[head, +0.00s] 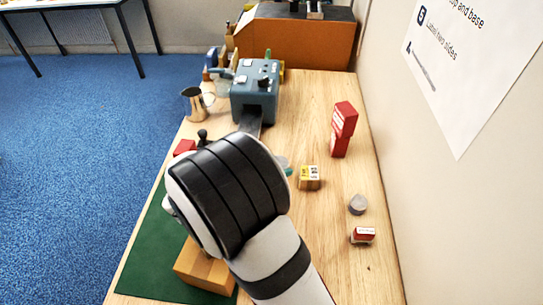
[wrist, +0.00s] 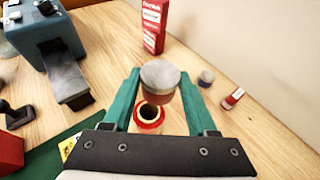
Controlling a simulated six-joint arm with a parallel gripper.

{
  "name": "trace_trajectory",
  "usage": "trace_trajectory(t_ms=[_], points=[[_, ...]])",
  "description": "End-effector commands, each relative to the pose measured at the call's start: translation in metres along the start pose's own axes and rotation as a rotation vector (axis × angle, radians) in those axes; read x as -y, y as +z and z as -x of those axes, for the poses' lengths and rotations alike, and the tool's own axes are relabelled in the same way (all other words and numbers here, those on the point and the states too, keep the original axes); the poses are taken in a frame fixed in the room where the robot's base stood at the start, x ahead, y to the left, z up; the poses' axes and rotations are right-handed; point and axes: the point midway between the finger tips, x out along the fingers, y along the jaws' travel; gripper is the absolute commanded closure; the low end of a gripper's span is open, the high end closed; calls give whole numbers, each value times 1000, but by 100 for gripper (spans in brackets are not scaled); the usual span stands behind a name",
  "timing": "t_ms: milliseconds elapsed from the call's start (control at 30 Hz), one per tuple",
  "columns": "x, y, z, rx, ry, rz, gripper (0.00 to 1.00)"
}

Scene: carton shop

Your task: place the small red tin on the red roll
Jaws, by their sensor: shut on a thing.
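In the wrist view, the small red tin (wrist: 159,82) has a grey top and a dull red side. My gripper (wrist: 160,75) has green fingers shut on its two sides and holds it upright. The red roll (wrist: 150,117) stands on the table with its round hole facing up; it shows just below the tin in the picture, and the tin hides its far side. I cannot tell how large the gap between them is. In the head view my arm covers the roll and most of my gripper.
A grey-blue machine (head: 255,88) stands at the back left, stacked red boxes (head: 342,130) at the back. A small labelled carton (head: 310,177), a grey round tin (head: 357,204) and a small red-white box (head: 363,235) lie to the right. A green mat (head: 150,250) is at left.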

Motion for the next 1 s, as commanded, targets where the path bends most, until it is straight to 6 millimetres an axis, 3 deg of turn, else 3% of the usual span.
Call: trace_trajectory(t_ms=[100,300,633,667,800,1000], points=[[-11,-12,2,0,-1,2,100],[-12,-46,-11,-1,-2,2,100],[-12,-50,-13,-1,-2,-1,100],[-12,-50,-13,-1,-2,-1,38],[-12,-50,-13,-1,-2,-1,13],[-12,-50,-13,-1,-2,-1,12]])
